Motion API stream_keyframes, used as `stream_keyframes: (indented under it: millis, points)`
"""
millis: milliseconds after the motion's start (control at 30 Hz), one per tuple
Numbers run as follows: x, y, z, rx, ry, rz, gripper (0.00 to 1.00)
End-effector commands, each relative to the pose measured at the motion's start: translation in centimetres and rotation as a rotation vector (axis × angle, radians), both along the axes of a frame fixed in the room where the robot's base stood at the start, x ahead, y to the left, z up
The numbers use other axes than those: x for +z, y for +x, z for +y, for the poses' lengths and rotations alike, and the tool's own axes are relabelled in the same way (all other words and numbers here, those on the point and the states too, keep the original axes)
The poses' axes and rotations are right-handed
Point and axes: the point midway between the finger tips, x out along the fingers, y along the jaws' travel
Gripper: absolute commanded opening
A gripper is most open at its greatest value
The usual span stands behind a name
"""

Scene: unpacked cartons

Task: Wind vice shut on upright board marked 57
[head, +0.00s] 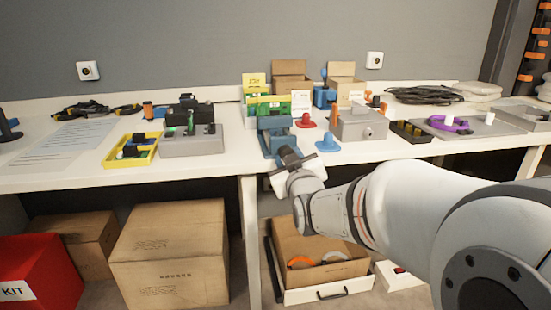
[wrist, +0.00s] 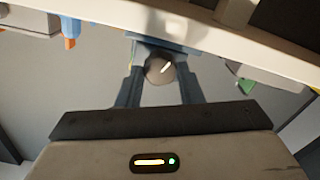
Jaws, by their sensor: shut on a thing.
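A blue vice (head: 279,142) stands at the front edge of the table in the head view. Green boards (head: 265,106) stand upright at it and behind it, with yellow labels too small to read for certain. I cannot tell how close the vice jaws are to a board. My gripper (head: 288,155) is at the front of the vice. In the wrist view my gripper (wrist: 160,80) has its two dark fingers on either side of a round grey knob (wrist: 158,70) with a white mark, and is shut on it. The blue vice body (wrist: 160,45) shows behind the knob.
A grey fixture (head: 192,140) and a yellow tray (head: 130,151) stand to the left. A blue peg piece (head: 327,141), a red one (head: 306,121) and a grey box (head: 360,124) stand to the right.

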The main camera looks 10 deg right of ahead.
Motion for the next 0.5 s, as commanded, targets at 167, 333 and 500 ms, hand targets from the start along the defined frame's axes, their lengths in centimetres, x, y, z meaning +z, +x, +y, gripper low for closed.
stream_keyframes:
  millis: [167,333,500]
  points:
    - [0.03,0.02,0.02,0.000,0.167,-0.001,0.11]
    - [0.04,0.02,0.04,0.000,0.329,-0.001,0.11]
    - [0.04,0.02,0.04,0.000,0.482,-0.001,0.11]
